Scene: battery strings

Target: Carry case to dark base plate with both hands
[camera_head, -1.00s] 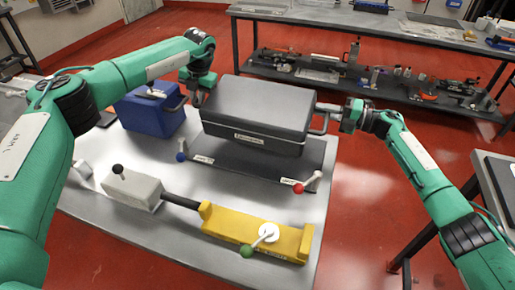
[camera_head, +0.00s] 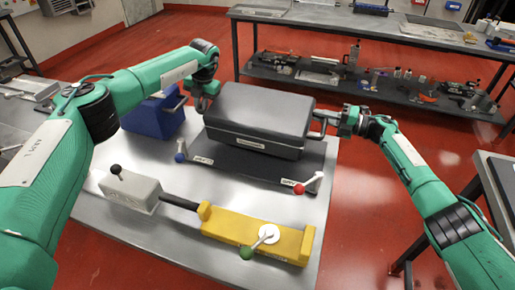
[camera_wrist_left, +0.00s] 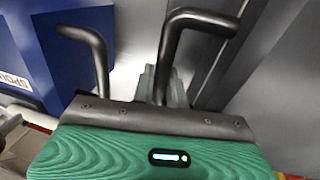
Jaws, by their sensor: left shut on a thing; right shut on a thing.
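The dark grey case (camera_head: 258,112) is held between my two arms, over the dark base plate (camera_head: 225,159) on the metal table. In the head view I cannot tell whether its underside touches the plate. My left gripper (camera_head: 207,100) is at the case's left side, and its fingers are mostly hidden there. The left wrist view shows a dark bar handle (camera_wrist_left: 190,20) at its jaws, by the case's grey side. My right gripper (camera_head: 336,124) is shut on the handle at the case's right end.
A blue case (camera_head: 150,118) stands just left of the held case. A red-knobbed lever (camera_head: 306,186) and a blue-knobbed lever (camera_head: 181,152) flank the plate. A yellow fixture (camera_head: 250,236) and a grey lever box (camera_head: 130,192) lie in front.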

